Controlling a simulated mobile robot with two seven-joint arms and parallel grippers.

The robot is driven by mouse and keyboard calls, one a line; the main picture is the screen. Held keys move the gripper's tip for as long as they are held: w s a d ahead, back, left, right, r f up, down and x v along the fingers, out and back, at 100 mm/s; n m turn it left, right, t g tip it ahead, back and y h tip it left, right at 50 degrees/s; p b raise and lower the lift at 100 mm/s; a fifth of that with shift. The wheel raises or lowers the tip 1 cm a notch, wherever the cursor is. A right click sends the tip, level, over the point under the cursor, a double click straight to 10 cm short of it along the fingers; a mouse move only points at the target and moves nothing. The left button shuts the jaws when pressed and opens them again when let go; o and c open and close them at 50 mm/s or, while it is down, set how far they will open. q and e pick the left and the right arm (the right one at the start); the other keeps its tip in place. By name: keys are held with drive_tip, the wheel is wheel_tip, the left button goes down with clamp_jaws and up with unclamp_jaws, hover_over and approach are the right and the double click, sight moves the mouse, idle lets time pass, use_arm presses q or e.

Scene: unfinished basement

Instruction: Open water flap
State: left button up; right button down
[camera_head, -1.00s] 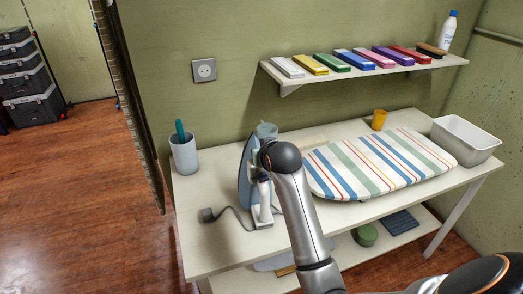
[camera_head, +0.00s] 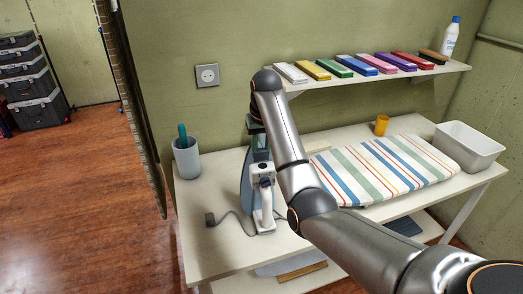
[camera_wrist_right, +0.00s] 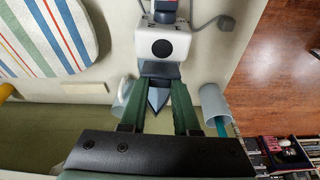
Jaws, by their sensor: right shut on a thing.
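The iron (camera_head: 247,185) stands upright on its heel on the white table, with its blue-grey soleplate towards the left and its white body (camera_head: 264,205) at the right. In the right wrist view the white iron body (camera_wrist_right: 163,45) shows a black round knob, and its pointed blue tip lies between my fingers. My right gripper (camera_head: 257,130) reaches down from above onto the iron's upper front; in the wrist view its dark green fingers (camera_wrist_right: 155,90) are closed in on the iron's nose. The water flap cannot be made out clearly between the fingers. My left gripper is not in view.
A grey cup with a teal item (camera_head: 187,158) stands left of the iron. A striped ironing pad (camera_head: 375,170), a yellow cup (camera_head: 382,125) and a white bin (camera_head: 468,146) are on the right. A shelf with coloured boxes (camera_head: 341,66) hangs above. The iron's cord trails left.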

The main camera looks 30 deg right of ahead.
drive_tip(key=shift+w+f+g, duration=0.1)
drive_tip(key=shift+f+g, duration=0.1)
drive_tip(key=shift+g, duration=0.2)
idle(0.4)
drive_tip(key=c, duration=0.6)
unclamp_jaws()
drive_tip(key=shift+c, duration=0.2)
drive_tip(key=shift+w+r, duration=0.1)
drive_tip(key=shift+r, duration=0.1)
